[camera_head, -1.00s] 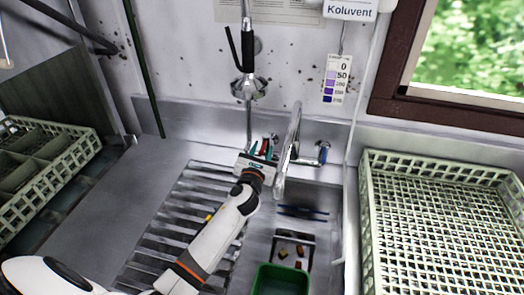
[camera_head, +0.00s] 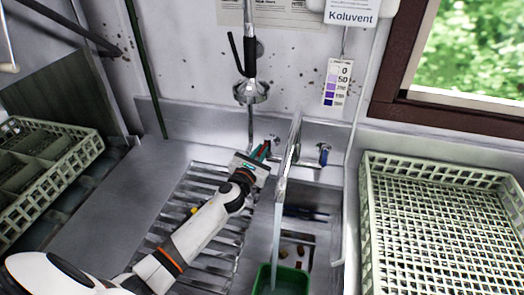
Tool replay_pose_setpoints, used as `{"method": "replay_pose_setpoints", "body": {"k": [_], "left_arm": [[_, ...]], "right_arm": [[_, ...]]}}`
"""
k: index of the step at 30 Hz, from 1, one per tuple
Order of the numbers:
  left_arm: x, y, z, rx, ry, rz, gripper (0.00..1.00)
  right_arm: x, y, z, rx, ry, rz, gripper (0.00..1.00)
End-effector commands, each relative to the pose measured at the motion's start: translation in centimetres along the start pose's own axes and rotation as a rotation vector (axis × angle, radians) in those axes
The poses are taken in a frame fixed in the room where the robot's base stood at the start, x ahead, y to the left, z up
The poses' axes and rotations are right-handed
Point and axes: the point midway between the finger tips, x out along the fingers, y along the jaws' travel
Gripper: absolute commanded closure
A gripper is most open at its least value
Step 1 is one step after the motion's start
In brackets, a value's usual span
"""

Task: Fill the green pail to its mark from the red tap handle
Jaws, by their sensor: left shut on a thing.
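The green pail (camera_head: 292,280) stands in the sink basin under the tap, cut off by the bottom edge of the view. The tap spout (camera_head: 291,150) points down toward it, and a pale stream of water (camera_head: 277,230) falls from the spout into the pail. The mark and the water level cannot be made out. My left gripper (camera_head: 262,152) is shut on the red tap handle (camera_head: 268,147), left of the spout, and mostly hides it. The blue tap handle (camera_head: 324,152) is free on the right. My right gripper is not in view.
A hanging spray head (camera_head: 250,92) is above the left gripper. A ribbed drainboard (camera_head: 190,215) lies left of the basin. Pale racks stand at left (camera_head: 75,160) and right (camera_head: 368,240). Small scraps lie in the basin behind the pail.

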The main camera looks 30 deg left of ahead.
Motion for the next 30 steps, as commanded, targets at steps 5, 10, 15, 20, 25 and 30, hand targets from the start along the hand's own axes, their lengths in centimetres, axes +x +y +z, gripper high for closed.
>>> {"method": "replay_pose_setpoints", "body": {"k": [5,10,15,20,25,30], "left_arm": [[0.0,-0.1,0.1,-0.001,0.0,0.003,1.0],[0.0,0.0,0.0,-0.001,0.0,0.002,0.77],[0.0,0.0,0.0,-0.001,0.0,0.002,0.65],[0.0,-0.1,0.1,-0.001,0.0,0.002,0.65],[-1.0,-0.1,0.1,0.0,-0.001,0.002,0.65],[-4.1,0.0,0.3,0.002,-0.002,0.004,0.65]], "right_arm": [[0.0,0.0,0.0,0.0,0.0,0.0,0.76],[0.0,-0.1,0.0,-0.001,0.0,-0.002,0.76],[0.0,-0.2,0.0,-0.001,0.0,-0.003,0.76],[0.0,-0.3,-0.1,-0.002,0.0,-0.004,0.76],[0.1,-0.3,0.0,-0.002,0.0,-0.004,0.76],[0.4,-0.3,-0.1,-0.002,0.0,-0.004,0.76]]}}
